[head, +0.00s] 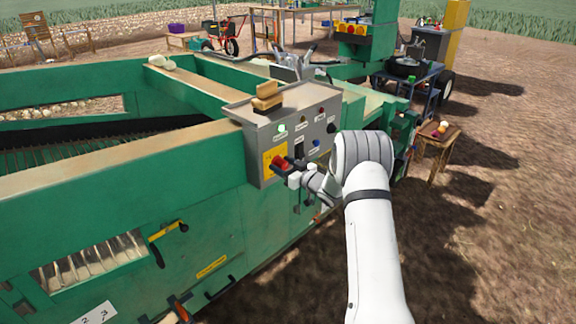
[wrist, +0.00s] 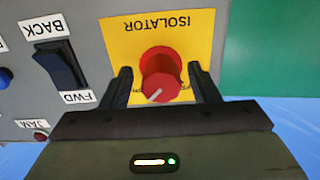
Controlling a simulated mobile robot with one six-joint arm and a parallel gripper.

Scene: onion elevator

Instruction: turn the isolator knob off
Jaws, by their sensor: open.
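The red isolator knob (wrist: 160,75) sits on a yellow plate (wrist: 120,40) marked ISOLATOR, upside down in the wrist view. A white mark on its face points to the lower left. The knob (head: 280,162) also shows at the lower left of the grey control panel (head: 319,129) in the head view. My gripper (wrist: 160,78) is open, with one dark finger on each side of the knob. Small gaps seem to show between fingers and knob; contact cannot be told. In the head view my gripper (head: 294,178) is at the panel, its fingers hard to make out.
A black BACK/FWD rocker switch (wrist: 61,68) and a red JAM button (wrist: 41,137) are beside the plate. A lit green lamp (head: 282,128) is above. Open soil lies right of the green machine.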

